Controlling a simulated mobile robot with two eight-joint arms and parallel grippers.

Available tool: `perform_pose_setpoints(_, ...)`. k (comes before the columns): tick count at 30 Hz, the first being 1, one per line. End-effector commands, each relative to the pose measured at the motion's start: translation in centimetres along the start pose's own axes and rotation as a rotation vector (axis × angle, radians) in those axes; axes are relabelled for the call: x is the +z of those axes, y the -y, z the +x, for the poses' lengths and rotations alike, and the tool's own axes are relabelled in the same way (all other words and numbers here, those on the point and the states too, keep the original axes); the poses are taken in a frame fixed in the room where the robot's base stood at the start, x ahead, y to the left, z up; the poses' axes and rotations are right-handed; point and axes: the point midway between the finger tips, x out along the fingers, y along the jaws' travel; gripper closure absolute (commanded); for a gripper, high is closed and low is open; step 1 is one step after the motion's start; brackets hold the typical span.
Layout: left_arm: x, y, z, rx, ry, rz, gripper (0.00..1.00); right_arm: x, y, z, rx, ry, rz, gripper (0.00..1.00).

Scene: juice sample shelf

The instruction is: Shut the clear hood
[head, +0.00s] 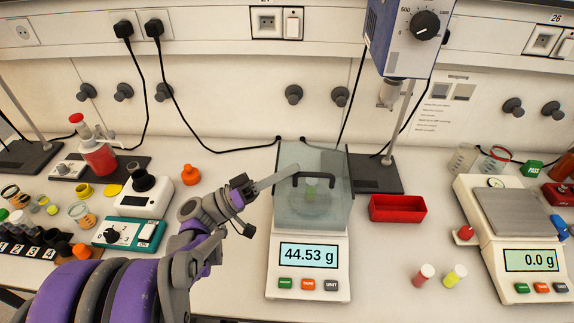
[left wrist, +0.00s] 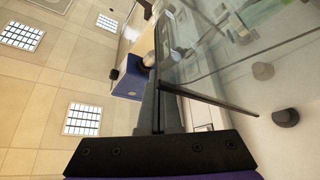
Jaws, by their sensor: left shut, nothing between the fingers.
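The clear hood (head: 338,205) is a see-through box with a black handle, on the white balance (head: 308,293) at the middle of the bench. My right gripper is not in view.
A red tray (head: 397,208) lies right of the balance, beside a stirrer stand with a blue-grey head (head: 405,35). Two capped vials (head: 424,275) stand front right. A second balance (head: 530,262) reads 0.0 g. Several jars and instruments crowd the left.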

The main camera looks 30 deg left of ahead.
Motion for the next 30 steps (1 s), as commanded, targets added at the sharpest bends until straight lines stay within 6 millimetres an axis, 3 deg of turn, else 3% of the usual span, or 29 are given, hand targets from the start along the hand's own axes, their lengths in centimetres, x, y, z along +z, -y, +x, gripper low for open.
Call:
perform_pose_setpoints(17, 0.1, 0.0, -0.5, -0.001, -0.001, 0.000, 1.00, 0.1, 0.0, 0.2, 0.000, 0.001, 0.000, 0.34)
perform_pose_setpoints(30, 0.2, 0.1, -8.6, -0.004, -0.002, 0.001, 1.00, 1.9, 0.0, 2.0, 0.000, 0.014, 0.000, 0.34)
